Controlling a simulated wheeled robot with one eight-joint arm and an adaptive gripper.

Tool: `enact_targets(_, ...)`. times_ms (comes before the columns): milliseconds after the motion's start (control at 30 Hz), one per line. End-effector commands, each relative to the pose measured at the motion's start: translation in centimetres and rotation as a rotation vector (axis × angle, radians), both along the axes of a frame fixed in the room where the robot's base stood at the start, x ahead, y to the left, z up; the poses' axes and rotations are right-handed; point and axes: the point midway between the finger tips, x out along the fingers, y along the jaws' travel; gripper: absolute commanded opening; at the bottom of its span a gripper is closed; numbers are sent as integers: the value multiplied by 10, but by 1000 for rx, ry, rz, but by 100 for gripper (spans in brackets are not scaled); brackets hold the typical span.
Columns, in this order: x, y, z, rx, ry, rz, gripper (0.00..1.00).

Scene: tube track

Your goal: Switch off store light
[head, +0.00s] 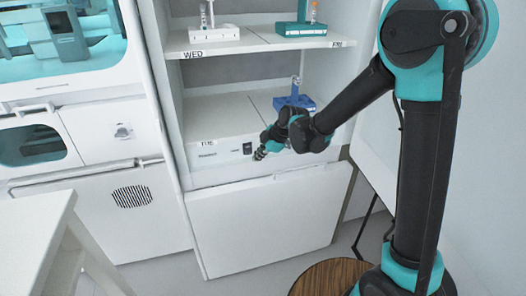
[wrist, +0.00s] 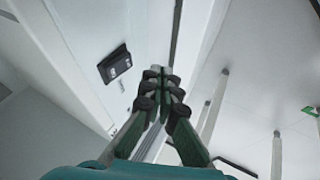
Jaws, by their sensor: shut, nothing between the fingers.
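A small black switch (head: 247,148) sits on the white front panel of the store cabinet, below the "TUE" shelf. It also shows in the wrist view as a black rocker plate (wrist: 115,64), left of my fingertips. Whether it is on or off is too small to tell. My gripper (head: 260,154) is close to the panel, just right of and slightly below the switch. In the wrist view my gripper (wrist: 157,72) has its fingers together and empty, apart from the switch in the picture.
The lower shelf (head: 217,112) carries a blue tube rack (head: 293,101). The upper shelf (head: 240,40) holds a teal stand (head: 300,28). A white drawer front (head: 265,220) lies below the panel. A white table (head: 40,235) stands at lower left, and a round wooden stool (head: 325,280) near my base.

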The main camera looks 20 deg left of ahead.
Motion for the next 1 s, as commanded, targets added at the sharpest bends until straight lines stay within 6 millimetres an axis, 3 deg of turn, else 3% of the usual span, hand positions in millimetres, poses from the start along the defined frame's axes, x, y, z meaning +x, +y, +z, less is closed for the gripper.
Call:
enact_targets(333, 31, 22, -12, 0, 0, 0, 0)
enact_targets(800, 35, 24, -14, 3, -5, 0, 0)
enact_targets(1000, 40, 28, -19, 61, -98, 1, 0)
